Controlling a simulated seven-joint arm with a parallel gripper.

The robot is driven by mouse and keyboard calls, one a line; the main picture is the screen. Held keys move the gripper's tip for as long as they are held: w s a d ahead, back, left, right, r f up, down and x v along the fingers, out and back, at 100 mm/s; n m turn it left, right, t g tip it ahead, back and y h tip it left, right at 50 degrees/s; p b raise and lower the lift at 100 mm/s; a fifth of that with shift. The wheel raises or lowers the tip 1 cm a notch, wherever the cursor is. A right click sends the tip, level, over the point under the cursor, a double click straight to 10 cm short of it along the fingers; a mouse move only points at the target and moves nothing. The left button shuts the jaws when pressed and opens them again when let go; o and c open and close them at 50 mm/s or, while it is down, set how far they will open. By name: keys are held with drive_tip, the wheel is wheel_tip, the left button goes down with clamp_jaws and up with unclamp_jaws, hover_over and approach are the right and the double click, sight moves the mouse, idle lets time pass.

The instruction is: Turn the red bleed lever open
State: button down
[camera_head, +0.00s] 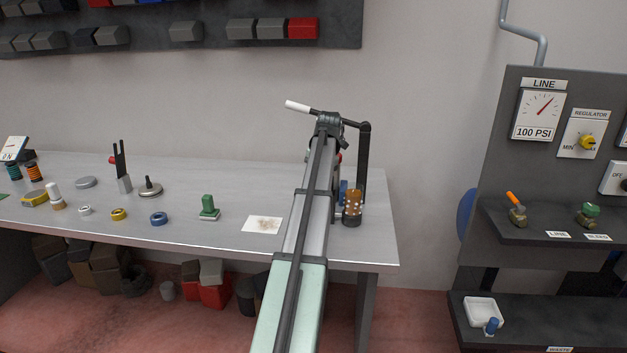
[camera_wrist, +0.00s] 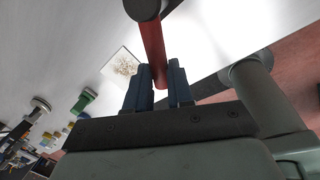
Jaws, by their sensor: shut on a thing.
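In the wrist view, a red lever (camera_wrist: 153,48) runs down from a dark round end (camera_wrist: 145,8) to between the two blue-grey fingers of my gripper (camera_wrist: 162,82). The fingers are shut on the lever, with its lower end between them. In the head view my arm hides the gripper and most of the lever; only a small bit of red shows beside the arm above the bench's right end. What the lever is mounted on is mostly hidden there.
The grey bench (camera_head: 110,216) holds several small parts at the left and a stained white sheet (camera_head: 262,225). A black post (camera_head: 363,165) and a brown ribbed cylinder (camera_head: 353,203) stand close to my arm. A gauge panel (camera_head: 540,115) stands at the right, across a gap.

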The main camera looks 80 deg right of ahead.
drive_tip(key=shift+s+a+n+y, duration=0.2)
drive_tip(key=shift+s+n, duration=0.45)
drive_tip(key=shift+n, duration=0.5)
drive_tip(key=shift+s+a+n+y, duration=0.2)
drive_tip(key=shift+s+n, duration=0.45)
drive_tip(key=shift+n, duration=0.5)
drive_tip(key=c, duration=1)
unclamp_jaws()
wheel_tip(320, 180, up, 14)
drive_tip(key=s, duration=0.2)
drive_tip(key=shift+s+f, duration=0.25)
drive_tip(key=shift+s, duration=0.15)
drive_tip(key=shift+a, duration=0.1)
drive_tip(key=shift+c, duration=0.4)
